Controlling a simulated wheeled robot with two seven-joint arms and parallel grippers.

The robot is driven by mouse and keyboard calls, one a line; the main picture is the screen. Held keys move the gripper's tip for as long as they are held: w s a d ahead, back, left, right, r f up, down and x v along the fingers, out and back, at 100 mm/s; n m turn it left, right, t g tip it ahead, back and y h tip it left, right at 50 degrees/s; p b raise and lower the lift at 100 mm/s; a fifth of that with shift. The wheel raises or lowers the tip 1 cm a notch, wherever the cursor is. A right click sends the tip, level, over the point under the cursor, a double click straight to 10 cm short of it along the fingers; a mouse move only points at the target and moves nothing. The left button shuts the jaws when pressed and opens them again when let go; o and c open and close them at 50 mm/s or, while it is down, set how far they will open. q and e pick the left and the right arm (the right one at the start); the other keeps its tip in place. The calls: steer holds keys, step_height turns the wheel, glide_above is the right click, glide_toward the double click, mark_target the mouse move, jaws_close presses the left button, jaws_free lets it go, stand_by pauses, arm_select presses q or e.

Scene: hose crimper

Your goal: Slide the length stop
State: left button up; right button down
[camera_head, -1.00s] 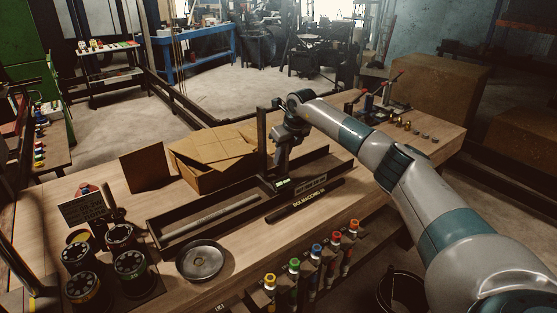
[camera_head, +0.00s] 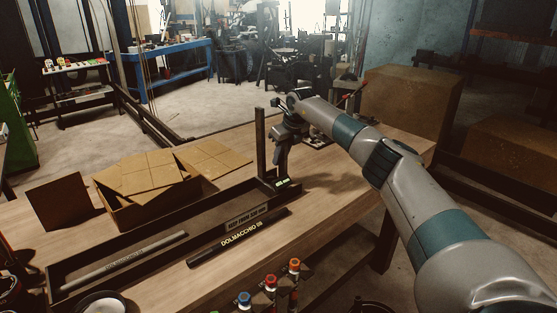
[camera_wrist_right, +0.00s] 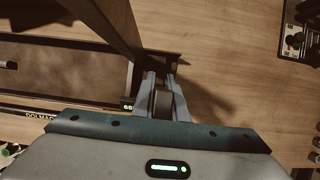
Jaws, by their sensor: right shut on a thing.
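The tall plate (camera_wrist_right: 115,22) rises close to the left of the fingers there. My left gripper is not in view.
A grey rod (camera_head: 130,260) lies in the trough. A black bar (camera_head: 238,238) lies in front of it. An open cardboard box (camera_head: 150,205) stands behind. Colored-capped fittings (camera_head: 271,282) are at the front edge. Bare bench lies right of the stop.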

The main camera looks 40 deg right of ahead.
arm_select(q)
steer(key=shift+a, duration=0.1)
arm_select(e)
steer(key=c, duration=1.8)
jaws_free()
steer(key=shift+o, duration=0.2)
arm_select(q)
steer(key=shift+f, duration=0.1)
arm_select(e)
steer(key=shift+r, duration=0.15)
